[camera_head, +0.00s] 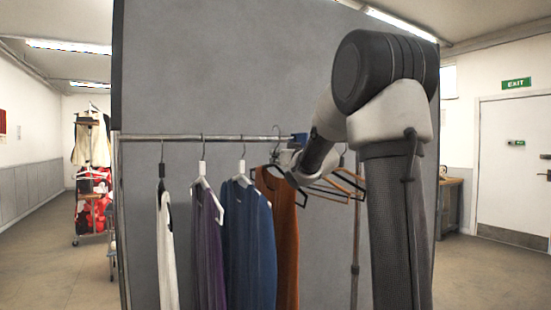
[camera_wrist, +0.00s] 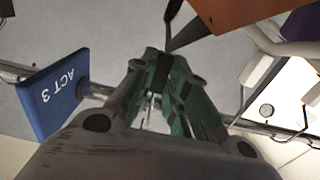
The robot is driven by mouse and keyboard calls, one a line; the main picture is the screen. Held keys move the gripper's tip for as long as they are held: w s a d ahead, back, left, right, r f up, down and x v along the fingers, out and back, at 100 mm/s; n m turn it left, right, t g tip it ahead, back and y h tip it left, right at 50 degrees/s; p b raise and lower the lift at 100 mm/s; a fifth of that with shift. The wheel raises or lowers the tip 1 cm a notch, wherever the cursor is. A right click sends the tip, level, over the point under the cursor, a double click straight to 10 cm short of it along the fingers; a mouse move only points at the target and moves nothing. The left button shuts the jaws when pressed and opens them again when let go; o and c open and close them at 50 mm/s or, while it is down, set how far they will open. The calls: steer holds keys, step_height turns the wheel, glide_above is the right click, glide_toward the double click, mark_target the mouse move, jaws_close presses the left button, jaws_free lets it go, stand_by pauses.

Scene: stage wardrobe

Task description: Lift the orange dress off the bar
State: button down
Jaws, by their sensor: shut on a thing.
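The orange dress (camera_head: 285,235) hangs at the right end of the row of garments, partly behind the blue one. Its dark hanger's lower part (camera_wrist: 185,35) shows in the wrist view, beside an orange edge of the dress (camera_wrist: 240,12). My gripper (camera_head: 284,158) is at the hanger's neck, just below the bar (camera_head: 185,137). In the wrist view my gripper's green-padded fingers (camera_wrist: 163,72) are closed on the dark neck of the hanger. My arm and gripper hide part of the hanger, and I cannot tell whether its hook rests on the bar.
Blue (camera_head: 248,235), purple (camera_head: 207,240) and white (camera_head: 167,245) garments hang close by on the left. Empty hangers (camera_head: 343,186) are on the right. A blue "ACT 3" tag (camera_wrist: 55,92) is on the bar near my gripper. A grey panel (camera_head: 225,70) stands behind.

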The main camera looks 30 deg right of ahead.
steer(key=shift+s, duration=2.1)
